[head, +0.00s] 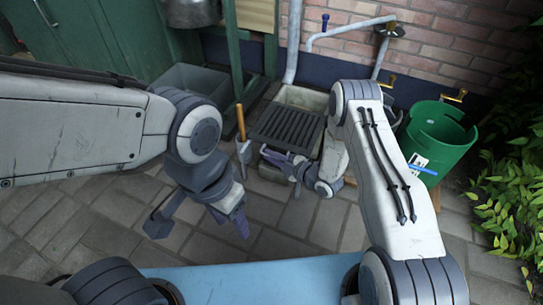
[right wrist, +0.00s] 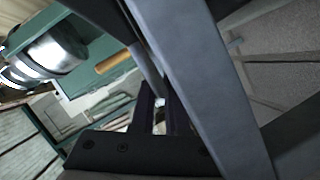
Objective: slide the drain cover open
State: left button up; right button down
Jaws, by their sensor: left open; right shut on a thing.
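The drain cover (head: 287,127) is a dark slatted grate lying over a pale stone drain basin (head: 303,98) by the brick wall. The basin's back part shows uncovered behind it. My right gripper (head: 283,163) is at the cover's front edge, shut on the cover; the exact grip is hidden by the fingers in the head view. In the right wrist view its fingers (right wrist: 165,112) are close together, beside a wide grey bar (right wrist: 205,90) that seems part of the cover. My left gripper (head: 200,222) is open and empty, low over the paving.
A wooden-handled tool (head: 240,122) stands left of the cover; its handle also shows in the right wrist view (right wrist: 113,62). A grey tub (head: 192,80) is at back left. A green bucket (head: 437,140) stands right. Downpipes (head: 294,45) rise behind. Front paving is free.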

jog(key=s+a+p, duration=0.1)
jog(key=s+p, duration=0.1)
jog(key=s, duration=0.1)
jog(key=s+a+p, duration=0.1)
jog(key=s+p, duration=0.1)
jog(key=shift+a, duration=0.3)
jog(key=c, duration=0.9)
grip_release()
